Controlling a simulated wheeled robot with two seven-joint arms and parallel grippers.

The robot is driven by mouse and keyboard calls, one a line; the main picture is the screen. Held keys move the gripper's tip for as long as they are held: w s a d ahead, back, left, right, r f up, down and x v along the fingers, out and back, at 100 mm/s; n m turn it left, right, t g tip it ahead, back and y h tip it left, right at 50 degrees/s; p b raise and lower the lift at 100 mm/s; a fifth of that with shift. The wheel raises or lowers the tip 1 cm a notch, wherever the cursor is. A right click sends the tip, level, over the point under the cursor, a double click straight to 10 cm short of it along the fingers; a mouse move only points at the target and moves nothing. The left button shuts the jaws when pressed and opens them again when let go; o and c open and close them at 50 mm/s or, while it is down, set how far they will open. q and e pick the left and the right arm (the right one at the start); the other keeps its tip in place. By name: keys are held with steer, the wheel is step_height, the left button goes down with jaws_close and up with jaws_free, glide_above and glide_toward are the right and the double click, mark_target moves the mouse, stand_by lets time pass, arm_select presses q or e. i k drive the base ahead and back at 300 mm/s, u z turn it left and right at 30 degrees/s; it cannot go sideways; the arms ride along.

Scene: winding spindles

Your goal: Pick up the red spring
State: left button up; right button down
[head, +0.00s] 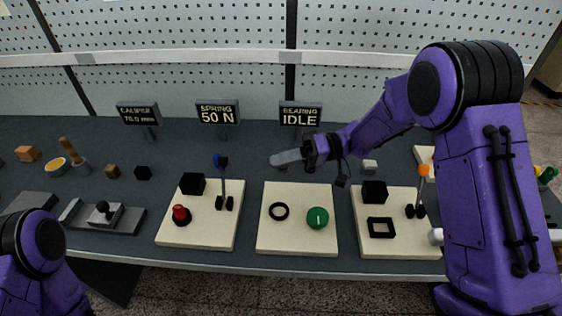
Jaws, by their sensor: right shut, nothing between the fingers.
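The red spring (181,214) is a small red piece on a dark round base, on the front left part of the left cream board (196,240). My right gripper (279,158) reaches in from the right above the back of the table. It is shut with nothing between its fingers, and it is up and to the right of the red spring, well apart from it. My left gripper is out of view; only part of my left arm shows at the lower left.
The left board also holds a black block (192,183) and a blue-tipped lever (222,180). A sliding fixture (103,215) stands at left. Signs (218,112) line the back.

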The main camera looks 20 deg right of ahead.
mark_target(181, 212)
steer(key=k, duration=1)
